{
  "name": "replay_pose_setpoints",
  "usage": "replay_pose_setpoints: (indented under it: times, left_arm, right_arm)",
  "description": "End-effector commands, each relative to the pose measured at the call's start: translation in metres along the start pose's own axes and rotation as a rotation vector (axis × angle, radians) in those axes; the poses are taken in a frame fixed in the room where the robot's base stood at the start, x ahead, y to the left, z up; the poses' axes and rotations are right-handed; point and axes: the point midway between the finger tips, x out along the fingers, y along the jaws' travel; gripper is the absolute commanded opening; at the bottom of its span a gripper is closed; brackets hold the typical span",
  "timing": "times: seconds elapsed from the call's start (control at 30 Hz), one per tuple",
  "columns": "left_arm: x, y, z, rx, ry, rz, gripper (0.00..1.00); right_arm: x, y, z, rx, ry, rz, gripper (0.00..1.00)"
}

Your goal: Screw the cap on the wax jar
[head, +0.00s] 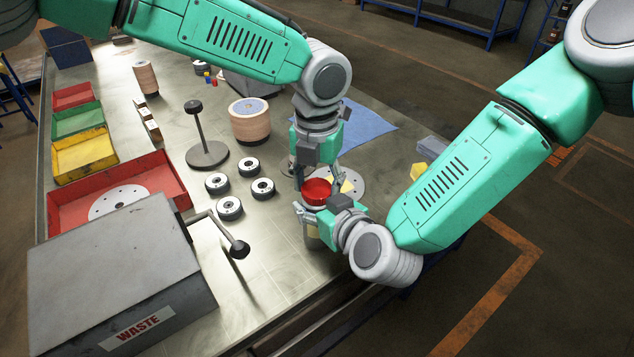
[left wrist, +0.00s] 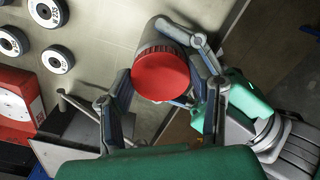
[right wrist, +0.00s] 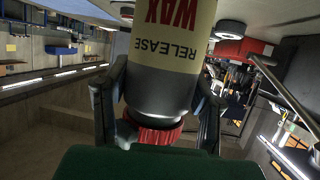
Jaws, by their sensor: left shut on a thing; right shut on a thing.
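The wax jar (right wrist: 165,75) is a cream and dark grey cylinder. Its label reads "RELEASE WAX" upside down in the right wrist view. My right gripper (head: 319,221) is shut on the jar's sides, near the table's front edge. The red ribbed cap (head: 316,191) is at the jar's mouth, in line with it, and also shows in the right wrist view (right wrist: 155,134). My left gripper (head: 318,180) comes from above and is shut on the cap. In the left wrist view the cap (left wrist: 160,78) lies between both fingers. How far it is threaded cannot be told.
A round grey plate with yellow pieces (head: 345,183) and a blue cloth (head: 365,132) lie behind the grippers. Several small discs (head: 230,207), a post stand (head: 207,154) and a waste box (head: 115,270) with a lever are to the left. Coloured bins line the left edge.

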Motion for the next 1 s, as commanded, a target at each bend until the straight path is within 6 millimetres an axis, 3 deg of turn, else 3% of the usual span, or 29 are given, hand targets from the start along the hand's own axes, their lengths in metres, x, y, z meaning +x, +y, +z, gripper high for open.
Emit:
replay_pose_setpoints:
  times: [0.23, 0.33, 0.53, 0.87, 0.9, 0.93, 1.0]
  left_arm:
    - [0.0024, -0.0047, -0.0018, 0.487, 0.005, -0.014, 0.36]
    - [0.004, -0.0087, -0.0046, 0.619, 0.012, -0.021, 0.36]
    - [0.0019, -0.0046, -0.0024, 0.733, 0.003, -0.01, 0.36]
    - [0.0002, -0.002, -0.001, 0.745, 0.0, -0.001, 0.36]
    - [0.0002, -0.0019, -0.001, 0.745, 0.0, 0.0, 0.54]
    - [0.0002, -0.0018, -0.001, 0.745, 0.0, 0.0, 0.64]
    - [0.0002, -0.0017, -0.0009, 0.745, 0.0, 0.0, 0.68]
  right_arm:
    - [-0.0013, -0.0034, 0.0032, -0.001, -0.008, -0.009, 0.0]
    - [-0.001, -0.0033, 0.0031, -0.001, -0.008, -0.008, 0.0]
    - [0.0001, -0.0024, 0.0024, 0.0, -0.006, -0.006, 0.0]
    - [0.0002, -0.0006, 0.0019, 0.001, -0.004, -0.002, 0.0]
    - [0.0002, -0.0005, 0.0019, 0.001, -0.004, -0.002, 0.0]
    - [0.0002, -0.0004, 0.0019, 0.0, -0.004, -0.001, 0.0]
    - [0.0002, -0.0001, 0.0018, 0.0, -0.004, -0.001, 0.0]
